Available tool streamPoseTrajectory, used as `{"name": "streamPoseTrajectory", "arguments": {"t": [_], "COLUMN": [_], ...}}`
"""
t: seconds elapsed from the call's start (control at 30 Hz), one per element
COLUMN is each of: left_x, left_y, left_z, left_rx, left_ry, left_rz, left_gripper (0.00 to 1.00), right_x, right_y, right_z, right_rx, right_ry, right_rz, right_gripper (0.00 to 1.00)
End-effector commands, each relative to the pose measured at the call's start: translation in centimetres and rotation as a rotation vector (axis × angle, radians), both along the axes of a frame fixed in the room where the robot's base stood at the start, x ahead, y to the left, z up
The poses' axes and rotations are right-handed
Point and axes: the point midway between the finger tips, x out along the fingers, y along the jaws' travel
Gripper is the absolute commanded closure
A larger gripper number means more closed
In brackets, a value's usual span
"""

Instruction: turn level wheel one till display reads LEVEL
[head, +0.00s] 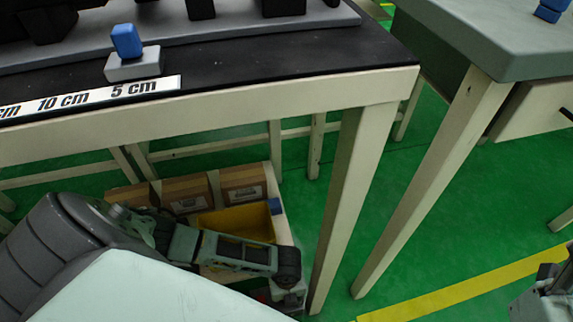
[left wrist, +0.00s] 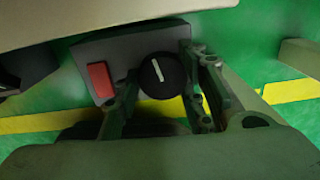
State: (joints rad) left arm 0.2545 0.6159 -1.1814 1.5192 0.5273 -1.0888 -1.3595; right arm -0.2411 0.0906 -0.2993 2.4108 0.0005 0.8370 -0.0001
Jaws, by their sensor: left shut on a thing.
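The level wheel is a round black knob (left wrist: 160,74) with a white pointer line in the left wrist view. It sits on a dark box (left wrist: 120,50) beside a red rectangular button (left wrist: 100,82). My left gripper (left wrist: 160,66) has its fingers on both sides of the knob and is shut on it. The pointer line is nearly upright, tilted slightly to the left. In the head view my left gripper (head: 285,266) is low, below the table's front edge. No display reading is visible in either view. Part of my right gripper (head: 553,288) shows at the lower right edge; its fingers are unclear.
A black-topped table (head: 340,50) carries a blue-topped piece (head: 126,42) and a ruler strip (head: 90,96). Its cream leg (head: 345,200) stands right of my left gripper. Cardboard boxes (head: 240,185) and a yellow bin (head: 235,218) lie underneath. A grey-topped table (head: 500,40) stands right.

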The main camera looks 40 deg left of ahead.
Motion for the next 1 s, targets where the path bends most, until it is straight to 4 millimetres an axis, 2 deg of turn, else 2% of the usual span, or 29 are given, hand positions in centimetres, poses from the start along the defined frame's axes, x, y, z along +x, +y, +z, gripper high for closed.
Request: {"name": "streamPoseTrajectory", "arguments": {"t": [0.4, 0.43, 0.6, 1.0], "left_x": [-0.12, -0.12, -0.09, 0.03], "left_y": [0.41, 0.43, 0.35, 0.12], "left_z": [-0.07, -0.07, -0.06, 0.48], "left_rx": [0.009, 0.009, 0.008, 0.002], "left_ry": [0.003, 0.003, 0.001, -0.001], "left_rz": [0.042, 0.042, 0.041, 0.040], "left_gripper": [0.89, 0.60, 0.45, 0.45], "right_x": [-0.14, -0.14, -0.14, -0.07], "right_y": [-0.05, -0.05, -0.04, -0.05], "right_z": [-0.15, -0.15, -0.14, -0.12], "right_rx": [0.002, 0.002, 0.002, 0.004], "right_ry": [0.015, 0.015, 0.015, 0.016], "right_rz": [0.002, 0.002, 0.002, 0.001], "right_gripper": [0.46, 0.46, 0.46, 0.46]}}
